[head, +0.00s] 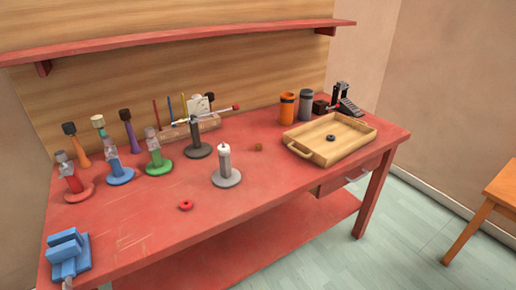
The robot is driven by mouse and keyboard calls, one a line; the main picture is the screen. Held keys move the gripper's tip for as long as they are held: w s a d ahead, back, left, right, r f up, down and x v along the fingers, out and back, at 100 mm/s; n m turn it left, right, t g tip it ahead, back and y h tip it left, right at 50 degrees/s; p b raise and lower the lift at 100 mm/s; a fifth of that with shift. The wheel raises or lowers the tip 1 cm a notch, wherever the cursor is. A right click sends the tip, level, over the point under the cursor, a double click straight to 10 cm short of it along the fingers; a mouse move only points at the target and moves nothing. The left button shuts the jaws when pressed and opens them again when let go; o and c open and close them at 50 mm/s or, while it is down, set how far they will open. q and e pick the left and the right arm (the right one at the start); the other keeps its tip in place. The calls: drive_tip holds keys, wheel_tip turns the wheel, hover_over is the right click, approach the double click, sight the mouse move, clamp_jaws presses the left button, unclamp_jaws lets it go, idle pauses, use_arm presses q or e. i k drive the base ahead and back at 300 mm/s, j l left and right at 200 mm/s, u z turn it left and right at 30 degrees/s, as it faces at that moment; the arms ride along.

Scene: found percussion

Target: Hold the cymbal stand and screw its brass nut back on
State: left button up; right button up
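A short grey stand (225,165) with a round grey base and a whitish tip stands upright near the middle of the red bench; it looks like the cymbal stand. A small brownish-gold piece (258,147) lies on the bench to its right, apart from it; it may be the brass nut, but it is too small to be sure. A dark stand (196,140) with a round base stands behind and to the left. Neither of my grippers is in view.
A wooden tray (301,151) at right holds a dark ring (331,138). Orange (287,108) and grey (306,106) cylinders and a black pedal (347,106) stand behind it. Several coloured stands fill the left. A red ring (186,205) and blue vise (68,250) sit near the front.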

sight(226, 177)
drive_tip(key=l+u, duration=0.15)
drive_tip(key=u, duration=0.15)
drive_tip(key=i+l+u, duration=0.1)
drive_tip(key=u, duration=0.25)
drive_tip(key=l+u, duration=0.4)
drive_tip(key=l, duration=0.6)
drive_tip(key=l+u, duration=0.15)
drive_tip(key=l, duration=2)
drive_tip(key=i, duration=0.05)
